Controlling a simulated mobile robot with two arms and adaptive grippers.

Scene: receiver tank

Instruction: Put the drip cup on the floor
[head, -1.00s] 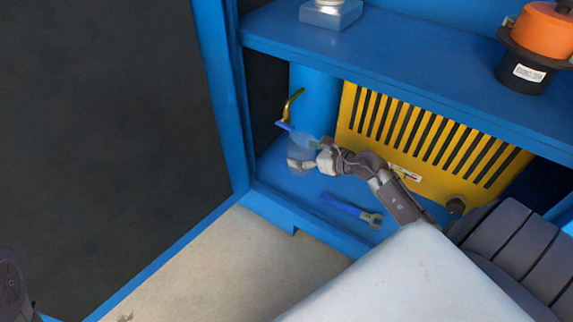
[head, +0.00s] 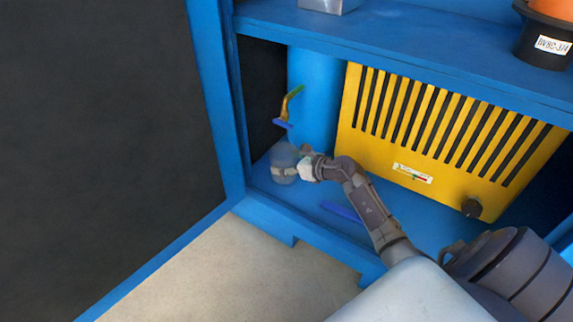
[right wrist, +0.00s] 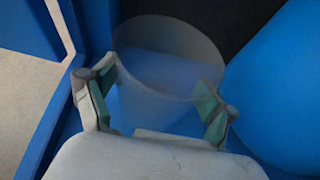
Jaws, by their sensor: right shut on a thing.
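The drip cup (head: 284,156) is a translucent, cloudy cup inside the blue cabinet, in front of the blue tank (head: 314,90). My right gripper (head: 287,172) is shut on it, with a finger on each side of the cup. The right wrist view shows the cup (right wrist: 168,62) upright or nearly so between the green-padded fingers (right wrist: 157,88). I cannot tell whether it holds liquid. The beige floor (head: 210,265) lies outside the cabinet at the lower left. My left gripper is out of view.
A brass tap (head: 287,104) with a blue handle is above the cup. A blue-handled tool (head: 342,212) lies on the cabinet bottom, partly hidden by my arm. A yellow slotted panel (head: 440,140) stands right. The cabinet's raised front edge (head: 270,222) borders the open floor.

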